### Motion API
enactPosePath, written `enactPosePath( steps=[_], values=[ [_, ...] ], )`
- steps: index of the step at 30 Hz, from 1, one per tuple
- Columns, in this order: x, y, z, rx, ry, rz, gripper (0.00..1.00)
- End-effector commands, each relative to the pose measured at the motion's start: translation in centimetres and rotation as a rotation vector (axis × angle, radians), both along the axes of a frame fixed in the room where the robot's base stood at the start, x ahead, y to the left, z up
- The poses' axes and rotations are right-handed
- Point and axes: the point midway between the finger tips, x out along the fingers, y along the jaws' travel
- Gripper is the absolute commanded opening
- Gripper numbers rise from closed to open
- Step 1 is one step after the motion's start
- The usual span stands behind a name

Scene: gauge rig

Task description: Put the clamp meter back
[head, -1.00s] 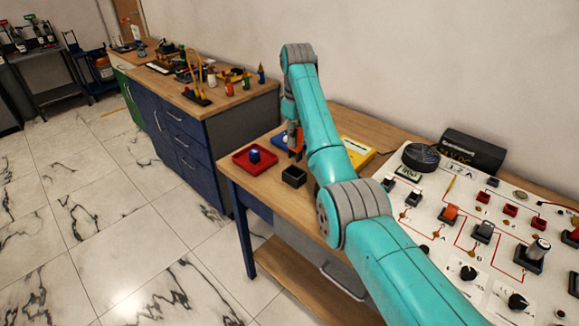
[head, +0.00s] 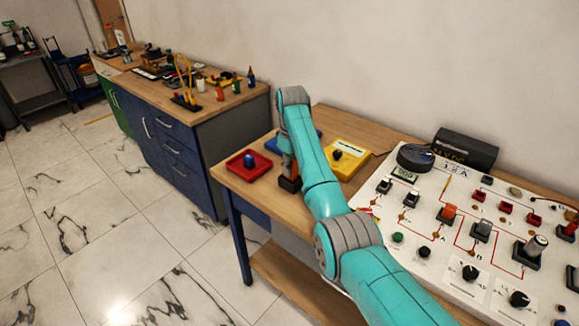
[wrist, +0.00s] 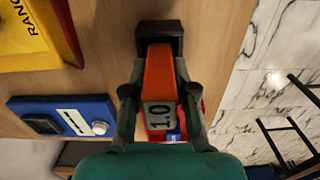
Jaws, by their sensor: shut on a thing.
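The clamp meter (wrist: 160,75) is orange, with a grey display reading 1.0. My gripper (wrist: 160,93) is shut on it, one finger on each side. The meter's far end meets a square black holder (wrist: 160,30) in the wrist view; I cannot tell how deep it sits inside. In the head view the black holder (head: 289,184) stands on the wooden bench, directly below my gripper (head: 290,168). My arm and gripper hide most of the meter there.
A red tray (head: 237,172) with a blue item lies left of the holder. A blue device (wrist: 65,116) and a yellow box (head: 352,163) are close by. The white switch panel (head: 430,215) is on the right. The bench's front edge is near the holder.

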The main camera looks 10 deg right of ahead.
Motion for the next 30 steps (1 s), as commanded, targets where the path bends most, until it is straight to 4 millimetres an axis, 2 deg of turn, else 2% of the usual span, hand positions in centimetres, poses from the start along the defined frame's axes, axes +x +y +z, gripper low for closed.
enactPosePath(
  steps=[7,8,9,11,22,26,30],
  values=[
    [0.0,0.0,-0.1,0.001,-0.001,0.000,0.00],
    [0.0,0.0,-0.1,0.000,0.000,0.000,0.29],
    [0.0,0.0,-0.1,0.001,-0.001,0.000,0.39],
    [0.0,0.0,-0.1,0.000,0.000,0.000,0.52],
    [0.1,0.0,0.3,0.000,-0.001,0.000,0.52],
    [0.2,0.4,1.8,0.000,-0.004,0.000,0.52],
    [0.5,1.0,4.4,0.000,-0.004,0.001,0.52]
  ],
)
